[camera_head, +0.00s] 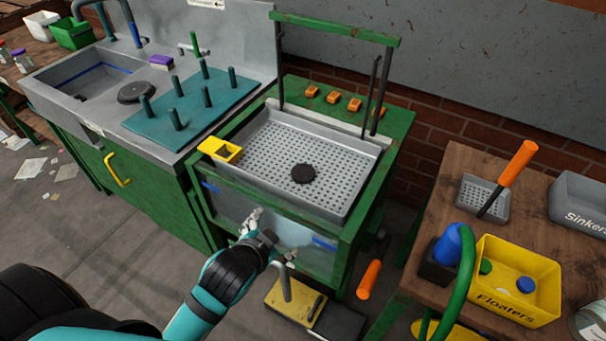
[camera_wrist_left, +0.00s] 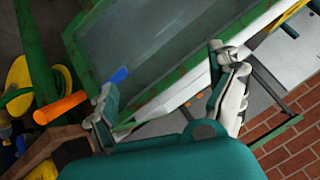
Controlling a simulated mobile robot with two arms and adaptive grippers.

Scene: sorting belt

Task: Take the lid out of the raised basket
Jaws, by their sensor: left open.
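The raised basket (camera_head: 265,192) is a grey perforated tray on top of the green-framed tank, below a green overhead bar. A small round black lid (camera_head: 303,173) lies flat on the basket floor, right of the middle. My left gripper (camera_head: 272,237) is open and empty in front of the tank's clear front wall, lower than the basket rim and short of the lid. In the left wrist view my left gripper (camera_wrist_left: 163,75) has its fingers spread before the tank's green edge and glass. The lid cannot be made out there. My right gripper is not in view.
A yellow holder (camera_head: 221,150) sits at the basket's left corner. The sink counter at left carries a teal peg rack (camera_head: 190,104) and another black disc (camera_head: 136,92). At right, a wooden table holds a yellow Floaters bin (camera_head: 515,283). A yellow pedal (camera_head: 296,300) stands below.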

